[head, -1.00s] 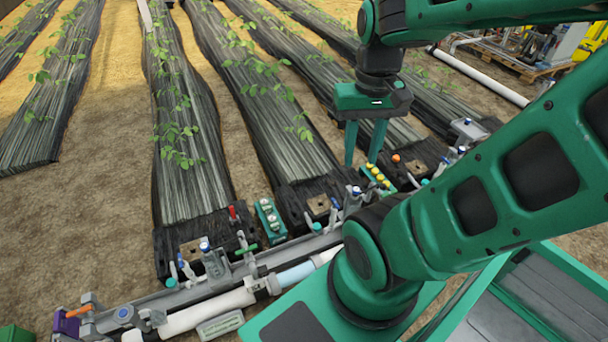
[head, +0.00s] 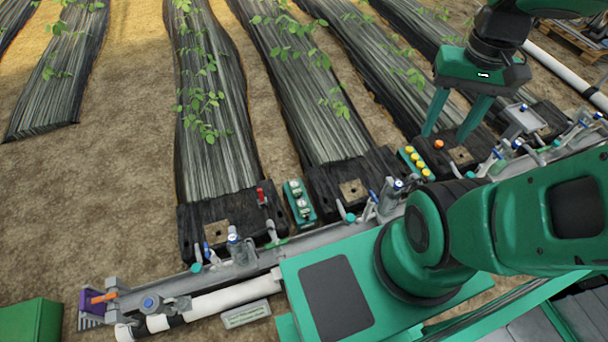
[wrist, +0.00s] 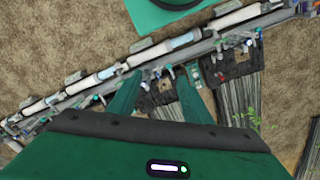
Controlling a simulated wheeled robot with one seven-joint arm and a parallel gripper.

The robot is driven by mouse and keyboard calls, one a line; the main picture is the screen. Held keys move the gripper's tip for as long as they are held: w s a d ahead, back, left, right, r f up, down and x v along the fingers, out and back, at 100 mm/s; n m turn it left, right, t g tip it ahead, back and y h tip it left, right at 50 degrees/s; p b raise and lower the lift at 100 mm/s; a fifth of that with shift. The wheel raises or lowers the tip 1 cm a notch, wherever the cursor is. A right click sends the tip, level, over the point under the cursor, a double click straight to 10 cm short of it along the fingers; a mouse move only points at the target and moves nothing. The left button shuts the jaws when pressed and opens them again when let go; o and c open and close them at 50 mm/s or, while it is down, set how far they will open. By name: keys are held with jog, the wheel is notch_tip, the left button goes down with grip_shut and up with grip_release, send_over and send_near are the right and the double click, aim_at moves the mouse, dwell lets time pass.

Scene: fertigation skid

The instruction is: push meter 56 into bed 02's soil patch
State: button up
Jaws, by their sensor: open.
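My gripper (head: 446,138) is open and empty, pointing down above the bed ends at the right of the head view. Its fingers (wrist: 158,92) frame a dark bed end in the wrist view. A teal rack (head: 291,190) between two bed ends holds small pale round-topped devices (head: 300,203), possibly the meters; no number 56 is readable. Tan square patches lie in the black bed ends: left (head: 216,233), middle (head: 354,190) and right (head: 461,156). I cannot read which is bed 02. The gripper is apart from all of these.
A teal rack with yellow caps (head: 415,162) and an orange knob (head: 438,144) are near the gripper. A grey rail with upright valves and a white pipe (head: 232,298) runs along the bed ends. A green box (head: 30,325) stands lower left. Bare soil lies left.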

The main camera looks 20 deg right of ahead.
jog(key=o, duration=0.5)
jog(key=shift+s+d+r, duration=0.1)
jog(key=shift+s+r, duration=0.2)
jog(key=shift+r, duration=0.05)
jog(key=o, duration=0.8)
jog(key=w+d, duration=0.1)
jog(key=w, duration=0.2)
jog(key=w+d+n, duration=0.1)
jog(key=w, duration=0.2)
jog(key=w+d+n, duration=0.1)
jog(key=w, duration=0.3)
jog(key=shift+f, duration=0.3)
jog(key=w+d+f+n, duration=0.15)
jog(key=w+f, duration=0.25)
jog(key=w, duration=0.4)
jog(key=w+f+n+t, duration=0.1)
jog(key=w+f+n, duration=0.3)
jog(key=w, duration=0.5)
jog(key=w+f+n, duration=0.1)
jog(key=w+f, duration=0.4)
jog(key=w, duration=0.3)
jog(key=w+a+f+n, duration=0.2)
jog(key=w+f+n, duration=0.1)
jog(key=w+f, duration=0.8)
jog(key=n+t+y, duration=0.1)
jog(key=n+y, duration=0.3)
jog(key=n, duration=0.4)
send_near(295, 185)
jog(key=shift+x, duration=4.45)
